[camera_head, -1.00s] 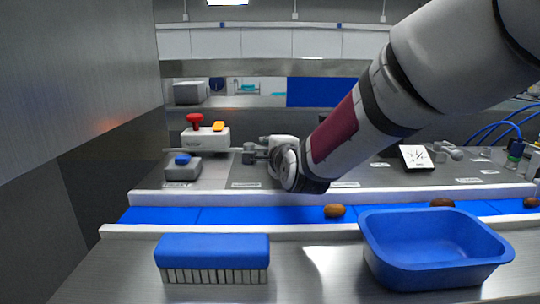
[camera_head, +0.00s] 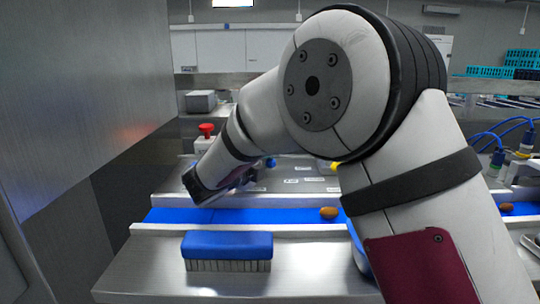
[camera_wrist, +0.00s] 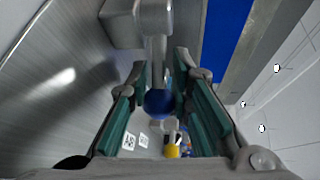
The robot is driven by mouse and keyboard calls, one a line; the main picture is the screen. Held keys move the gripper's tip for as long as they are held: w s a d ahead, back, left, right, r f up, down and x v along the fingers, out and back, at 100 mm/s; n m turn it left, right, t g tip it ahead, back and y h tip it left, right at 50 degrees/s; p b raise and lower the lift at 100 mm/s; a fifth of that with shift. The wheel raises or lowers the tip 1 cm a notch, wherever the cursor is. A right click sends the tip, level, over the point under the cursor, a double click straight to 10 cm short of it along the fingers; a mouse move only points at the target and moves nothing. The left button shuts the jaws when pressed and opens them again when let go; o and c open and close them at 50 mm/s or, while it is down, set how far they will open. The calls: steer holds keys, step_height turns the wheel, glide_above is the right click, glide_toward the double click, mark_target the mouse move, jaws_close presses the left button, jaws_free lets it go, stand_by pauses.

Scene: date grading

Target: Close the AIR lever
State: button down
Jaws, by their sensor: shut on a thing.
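In the wrist view, the AIR lever shows as a grey metal arm coming down from a grey block, with a round blue knob (camera_wrist: 160,102) at its end. My gripper (camera_wrist: 157,88) has its two green-padded fingers on either side of the knob and is shut on it. A small white label (camera_wrist: 129,141), which seems to read AIR, lies on the metal panel beside it.
A red button (camera_head: 206,129) stands at the back left. A blue conveyor (camera_head: 180,215) crosses in front, carrying a brown date (camera_head: 329,213). A blue brush (camera_head: 227,245) lies on the front ledge. A yellow part (camera_wrist: 172,151) sits beyond the knob in the wrist view.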

steer(key=shift+s+a+f+m+g+h+b, duration=0.15)
steer(key=shift+a+m+g+h+b, duration=0.15)
steer(key=shift+m+g+h, duration=0.4)
steer(key=shift+s+a+f+m+g+h+b, duration=0.15)
steer(key=shift+a+m+g+h, duration=0.2)
steer(key=shift+m+g+h, duration=0.35)
steer(key=shift+s+a+m+g+h+b, duration=0.15)
steer(key=shift+a+m+g+h+b, duration=0.15)
steer(key=shift+m+g+h, duration=0.4)
steer(key=shift+m+h, duration=0.3)
steer(key=c, duration=1.7)
jaws_free()
steer(key=shift+r, duration=0.1)
steer(key=shift+r, duration=0.15)
